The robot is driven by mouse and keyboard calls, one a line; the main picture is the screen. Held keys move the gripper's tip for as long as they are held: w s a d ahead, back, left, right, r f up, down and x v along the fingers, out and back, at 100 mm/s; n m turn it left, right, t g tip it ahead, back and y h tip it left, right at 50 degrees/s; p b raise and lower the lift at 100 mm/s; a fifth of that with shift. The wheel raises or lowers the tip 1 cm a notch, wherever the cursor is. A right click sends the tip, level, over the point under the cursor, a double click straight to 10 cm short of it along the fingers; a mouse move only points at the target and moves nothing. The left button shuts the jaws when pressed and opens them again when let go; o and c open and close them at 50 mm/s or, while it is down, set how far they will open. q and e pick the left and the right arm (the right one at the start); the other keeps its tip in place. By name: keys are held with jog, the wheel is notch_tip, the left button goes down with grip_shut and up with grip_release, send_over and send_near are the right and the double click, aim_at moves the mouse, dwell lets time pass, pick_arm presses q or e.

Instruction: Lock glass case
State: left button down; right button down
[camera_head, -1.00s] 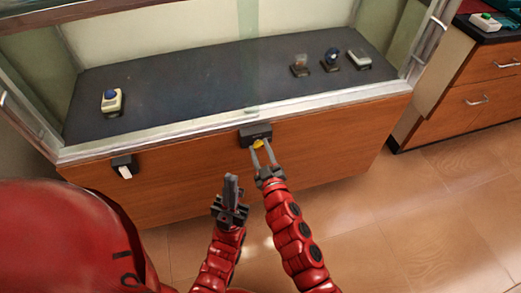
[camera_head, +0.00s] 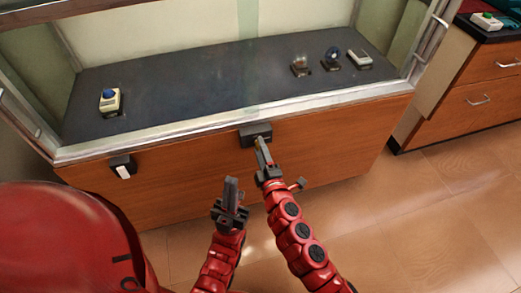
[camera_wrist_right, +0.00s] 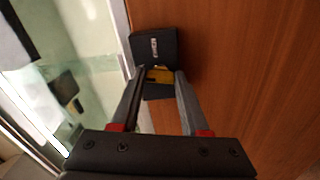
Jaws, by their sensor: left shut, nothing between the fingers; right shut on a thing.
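The glass case (camera_head: 160,142) has a dark base inside and a wooden front panel. A black lock box (camera_head: 256,130) is mounted on the panel just below the metal rim; it also shows in the right wrist view (camera_wrist_right: 154,46). A yellow key-like piece (camera_wrist_right: 158,75) is at the lock. My right gripper (camera_head: 261,142) is shut on this yellow piece, its fingertips at the lock; in the head view the fingers mostly hide the piece. My left gripper (camera_head: 231,183) is shut and empty, lower and to the left, apart from the panel.
A black holder with a white part (camera_head: 122,168) is on the panel at left. Inside the case stand a button box (camera_head: 109,102) at left and several small devices (camera_head: 331,60) at right. A wooden drawer cabinet (camera_head: 470,92) stands at right. Floor between is clear.

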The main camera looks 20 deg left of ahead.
jog(key=shift+n, duration=1.2)
jog(key=shift+c, duration=2)
grip_release()
jog(key=v, duration=1.7)
jog(key=shift+s+d, duration=0.1)
jog(key=shift+d, duration=0.05)
